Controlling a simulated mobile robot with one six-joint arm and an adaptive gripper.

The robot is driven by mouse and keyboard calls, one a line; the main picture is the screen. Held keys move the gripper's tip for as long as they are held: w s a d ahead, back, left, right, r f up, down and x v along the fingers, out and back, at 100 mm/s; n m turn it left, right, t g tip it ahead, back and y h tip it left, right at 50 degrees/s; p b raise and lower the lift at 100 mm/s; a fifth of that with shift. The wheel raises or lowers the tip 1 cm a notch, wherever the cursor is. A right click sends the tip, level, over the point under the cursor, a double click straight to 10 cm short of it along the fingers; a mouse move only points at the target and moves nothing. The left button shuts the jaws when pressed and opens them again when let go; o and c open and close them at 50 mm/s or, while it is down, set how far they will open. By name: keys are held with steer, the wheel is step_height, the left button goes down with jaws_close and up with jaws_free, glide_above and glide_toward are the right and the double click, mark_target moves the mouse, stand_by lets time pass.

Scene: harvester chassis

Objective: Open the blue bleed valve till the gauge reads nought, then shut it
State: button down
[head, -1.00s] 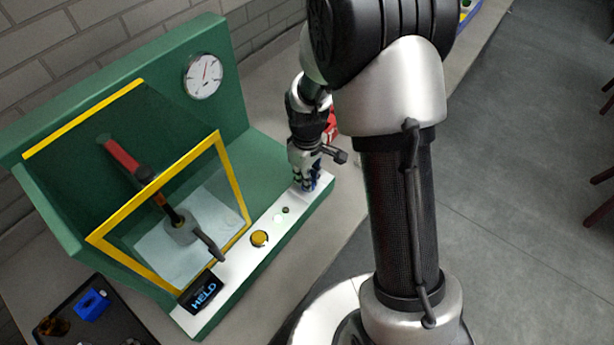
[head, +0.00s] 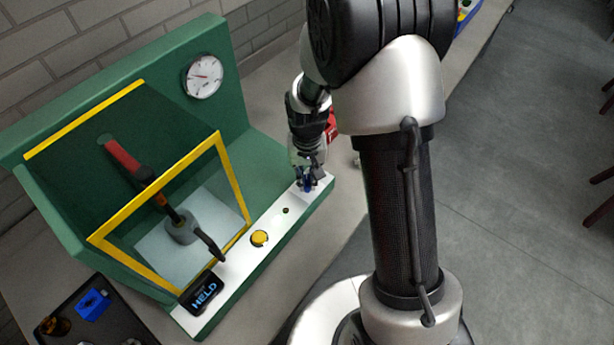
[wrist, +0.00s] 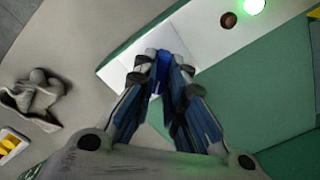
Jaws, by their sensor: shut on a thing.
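The blue bleed valve (head: 307,187) is at the far right end of the white strip on the green rig. My gripper (head: 307,180) points down over it. In the wrist view, the valve (wrist: 161,72) shows as a blue piece between the fingertips, and my gripper (wrist: 162,62) is shut on it. The fingers hide most of the handle, so its exact turn is hard to tell. The round white gauge (head: 203,77) is on the green back panel. Its red needle lies towards the left of the dial; the figures are too small to read.
A yellow-framed clear guard (head: 231,172) stands over a red-handled lever. The strip bears a yellow button (head: 259,238), a display reading HELD (head: 204,293) and, in the wrist view, a lit green lamp (wrist: 254,5). A dark tray (head: 62,311) lies front left.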

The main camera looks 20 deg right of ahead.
mark_target(307, 181)
steer(key=m, duration=0.6)
steer(key=shift+m, duration=0.3)
stand_by(0.5)
steer(key=c, duration=1.6)
jaws_free()
steer(key=shift+c, duration=0.2)
step_height(307, 181, up, 12)
